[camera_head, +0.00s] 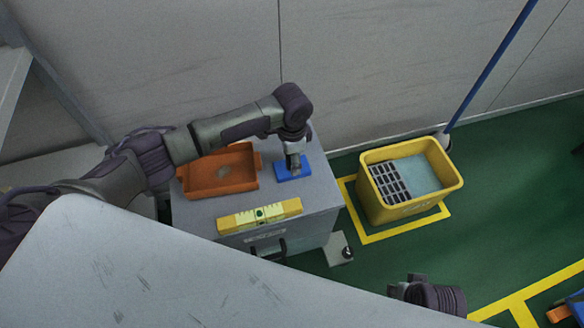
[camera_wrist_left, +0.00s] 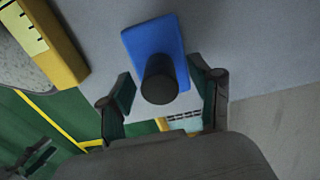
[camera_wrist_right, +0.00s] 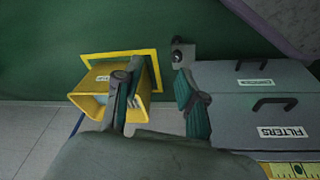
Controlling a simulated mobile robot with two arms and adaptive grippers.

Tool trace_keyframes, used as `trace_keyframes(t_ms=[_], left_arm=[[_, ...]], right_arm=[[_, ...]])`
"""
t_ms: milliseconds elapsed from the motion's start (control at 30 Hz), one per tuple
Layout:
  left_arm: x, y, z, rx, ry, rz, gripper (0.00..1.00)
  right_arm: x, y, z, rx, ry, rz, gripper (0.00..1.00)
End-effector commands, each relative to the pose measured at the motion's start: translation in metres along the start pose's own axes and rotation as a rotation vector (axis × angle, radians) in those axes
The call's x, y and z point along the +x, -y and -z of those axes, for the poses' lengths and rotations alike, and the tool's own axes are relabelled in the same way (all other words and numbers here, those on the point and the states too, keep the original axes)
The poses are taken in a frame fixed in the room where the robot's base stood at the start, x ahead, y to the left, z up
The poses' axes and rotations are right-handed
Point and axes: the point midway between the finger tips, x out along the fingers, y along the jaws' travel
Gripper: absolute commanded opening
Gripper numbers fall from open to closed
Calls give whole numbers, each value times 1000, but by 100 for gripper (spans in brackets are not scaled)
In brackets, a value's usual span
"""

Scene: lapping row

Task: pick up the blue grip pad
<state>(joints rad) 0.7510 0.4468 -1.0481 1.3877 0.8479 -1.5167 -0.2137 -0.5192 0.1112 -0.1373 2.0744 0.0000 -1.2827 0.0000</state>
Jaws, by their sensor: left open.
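The blue grip pad (camera_head: 284,175) lies on top of the grey cabinet, near its right back edge. In the left wrist view it is a blue plate (camera_wrist_left: 146,42) with a dark round knob standing on it. My left gripper (camera_head: 294,158) is over the pad and hides part of it in the head view. In the left wrist view the open fingers (camera_wrist_left: 164,87) are on either side of the knob, with gaps to it. My right gripper (camera_wrist_right: 154,88) is open and empty, away from the cabinet top; its arm shows at the bottom of the head view.
An orange tray (camera_head: 220,187) stands left of the pad. A yellow level (camera_head: 260,214) lies along the cabinet's (camera_head: 318,193) front edge. A yellow bucket (camera_head: 393,207) with a grid stands on the green floor to the right. A grey panel (camera_head: 150,275) fills the lower left.

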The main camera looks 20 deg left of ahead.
Motion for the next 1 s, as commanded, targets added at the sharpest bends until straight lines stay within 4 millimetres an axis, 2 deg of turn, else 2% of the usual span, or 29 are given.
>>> trace_keyframes(t_ms=[33,100,400,767,1000], left_arm=[[9,0,0,0,2,-1,64],[14,0,0,1,1,0,64],[15,0,0,1,0,0,62],[15,0,0,1,0,0,2],[14,0,0,1,0,1,0]], right_arm=[[-5,0,2,0,-5,-1,40],[-12,-1,3,1,-8,-2,40],[-17,-1,4,1,-9,-2,40],[-17,-1,4,2,-10,-2,40],[-17,-1,5,2,-10,-2,40]])
